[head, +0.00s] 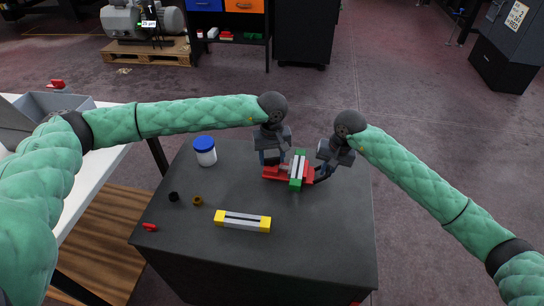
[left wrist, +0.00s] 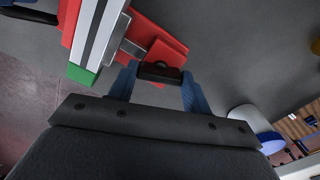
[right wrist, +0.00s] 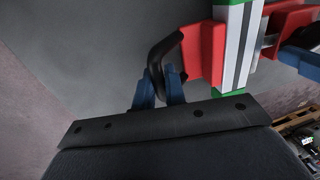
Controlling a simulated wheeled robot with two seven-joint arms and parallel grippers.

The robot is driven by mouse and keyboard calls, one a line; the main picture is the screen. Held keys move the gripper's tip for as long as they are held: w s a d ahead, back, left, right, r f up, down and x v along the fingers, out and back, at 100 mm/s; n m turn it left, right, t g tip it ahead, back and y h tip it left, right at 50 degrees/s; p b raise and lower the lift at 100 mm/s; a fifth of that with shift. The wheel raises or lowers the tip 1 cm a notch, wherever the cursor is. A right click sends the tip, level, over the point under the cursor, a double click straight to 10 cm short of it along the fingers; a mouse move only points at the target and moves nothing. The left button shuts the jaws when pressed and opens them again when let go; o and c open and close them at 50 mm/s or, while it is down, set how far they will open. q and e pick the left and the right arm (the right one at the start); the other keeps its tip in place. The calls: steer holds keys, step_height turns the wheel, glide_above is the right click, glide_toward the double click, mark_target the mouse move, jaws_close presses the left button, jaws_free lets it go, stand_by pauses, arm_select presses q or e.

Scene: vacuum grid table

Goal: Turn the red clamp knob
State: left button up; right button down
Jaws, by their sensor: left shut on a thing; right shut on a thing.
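The red clamp (head: 271,174) sits on the dark table top with a green-ended, white and grey bar (head: 298,170) across it. My left gripper (left wrist: 160,75) is at the clamp's left side, shut on a short dark piece (left wrist: 160,72) beside a red block (left wrist: 165,53). My right gripper (right wrist: 160,90) is at the right side, shut on a curved black handle (right wrist: 163,48) beside a red block (right wrist: 205,52). In the head view both grippers hide parts of the clamp. I cannot clearly make out a separate red knob.
A white jar with a blue lid (head: 204,151) stands left on the table (head: 190,245). A black ring (head: 173,197), a brown ring (head: 197,201), a small red piece (head: 150,227) and a yellow-ended bar (head: 243,221) lie in front. The right front of the table is clear.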

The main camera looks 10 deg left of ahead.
mark_target(272, 158)
arm_select(q)
steer(key=o, duration=1)
steer(key=shift+r, duration=0.1)
step_height(272, 158, up, 12)
steer(key=shift+f, duration=0.1)
